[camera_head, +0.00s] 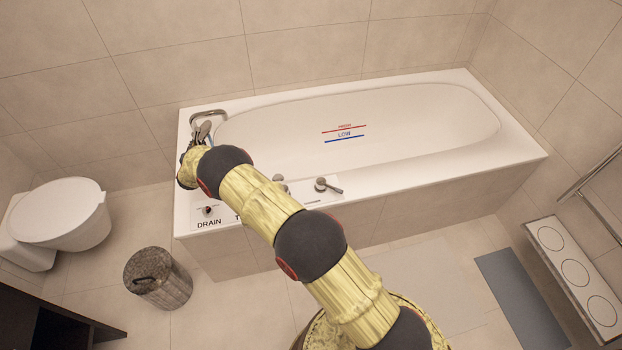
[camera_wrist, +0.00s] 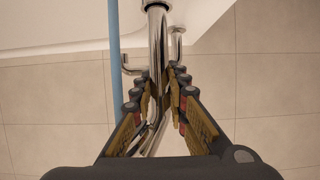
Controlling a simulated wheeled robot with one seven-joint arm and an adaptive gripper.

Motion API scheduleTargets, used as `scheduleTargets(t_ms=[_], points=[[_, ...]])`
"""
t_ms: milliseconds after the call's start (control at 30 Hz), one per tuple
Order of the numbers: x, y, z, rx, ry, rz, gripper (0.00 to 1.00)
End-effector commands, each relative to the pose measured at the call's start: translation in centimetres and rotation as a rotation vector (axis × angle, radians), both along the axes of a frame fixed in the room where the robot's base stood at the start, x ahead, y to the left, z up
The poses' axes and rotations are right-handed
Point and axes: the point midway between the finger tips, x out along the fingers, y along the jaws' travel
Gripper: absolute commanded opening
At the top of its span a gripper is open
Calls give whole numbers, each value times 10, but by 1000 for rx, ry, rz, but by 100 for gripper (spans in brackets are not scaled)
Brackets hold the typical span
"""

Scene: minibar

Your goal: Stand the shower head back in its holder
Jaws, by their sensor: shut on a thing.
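The shower head (camera_head: 204,130) is a chrome piece at the left end of the bathtub, beside the curved chrome spout (camera_head: 209,112). My gripper (camera_head: 201,136) is over this end of the tub, partly hidden by my own wrist. In the wrist view my gripper (camera_wrist: 161,80) is shut around a long chrome shaft (camera_wrist: 156,42), which looks like the shower head's handle. Small bent chrome parts show on both sides of the shaft. I cannot tell whether they belong to the holder or the spout. The holder cannot be made out clearly.
The white bathtub (camera_head: 512,146) lies against the tiled walls, with tap knobs (camera_head: 327,186) on its front rim. A light-blue bar (camera_wrist: 116,60) stands beside my fingers. A bin (camera_head: 160,280) and toilet (camera_head: 75,215) stand left. A grey mat (camera_head: 522,300) lies right.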

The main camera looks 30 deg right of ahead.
Motion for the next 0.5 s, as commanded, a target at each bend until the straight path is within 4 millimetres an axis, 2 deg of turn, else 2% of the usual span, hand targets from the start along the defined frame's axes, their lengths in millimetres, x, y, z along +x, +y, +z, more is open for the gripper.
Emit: scheduleTargets(t_ms=[500], points=[[1,0,-9,0,-2,0,0]])
